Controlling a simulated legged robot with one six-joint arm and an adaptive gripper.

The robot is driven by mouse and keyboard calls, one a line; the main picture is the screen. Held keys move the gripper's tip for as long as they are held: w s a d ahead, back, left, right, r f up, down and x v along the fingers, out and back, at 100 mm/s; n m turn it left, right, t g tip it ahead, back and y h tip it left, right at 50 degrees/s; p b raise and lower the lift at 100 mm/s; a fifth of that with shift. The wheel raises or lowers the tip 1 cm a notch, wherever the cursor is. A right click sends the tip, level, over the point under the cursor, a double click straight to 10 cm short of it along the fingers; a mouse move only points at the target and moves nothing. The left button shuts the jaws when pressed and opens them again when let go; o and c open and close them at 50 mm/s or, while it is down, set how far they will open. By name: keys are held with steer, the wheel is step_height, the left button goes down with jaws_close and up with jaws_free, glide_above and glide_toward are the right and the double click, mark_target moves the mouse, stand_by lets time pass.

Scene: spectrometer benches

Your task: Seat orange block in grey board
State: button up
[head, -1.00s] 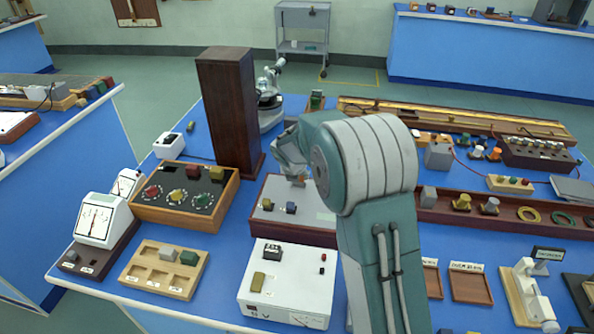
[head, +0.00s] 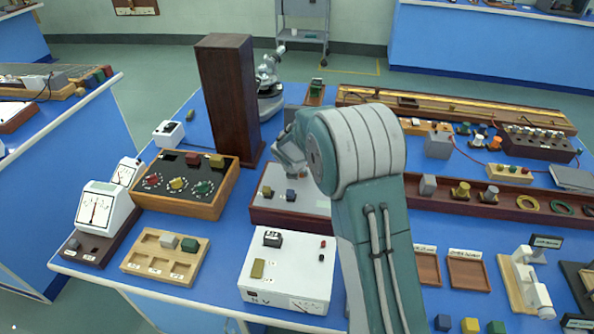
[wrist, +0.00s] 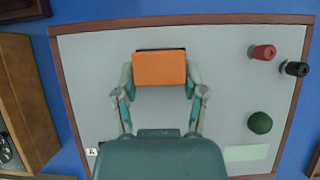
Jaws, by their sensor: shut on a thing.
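The orange block (wrist: 160,68) is between the fingers of my gripper (wrist: 160,88) in the wrist view. My gripper is shut on it. The grey board (wrist: 90,75), in a brown frame, lies beneath them. A thin dark strip shows along the block's far edge; I cannot tell whether it is a recess or shadow, or whether the block touches the board. In the head view the grey board (head: 310,203) is at the middle of the bench, and my gripper (head: 292,172) is over its back part. The block is hidden there.
On the board are a red terminal (wrist: 263,52), a black terminal (wrist: 296,69) and a green knob (wrist: 260,122). A tall dark wooden box (head: 225,100) stands behind left. A dial box (head: 185,185) is to the left, and a white meter box (head: 288,275) is in front.

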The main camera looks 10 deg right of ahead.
steer(key=shift+s+f, duration=0.15)
steer(key=shift+f, duration=0.15)
steer(key=o, duration=1.3)
steer(key=shift+f, duration=0.1)
steer(key=shift+c, duration=0.2)
steer(key=shift+r, duration=0.35)
steer(key=v, duration=1.1)
steer(key=shift+r, duration=0.15)
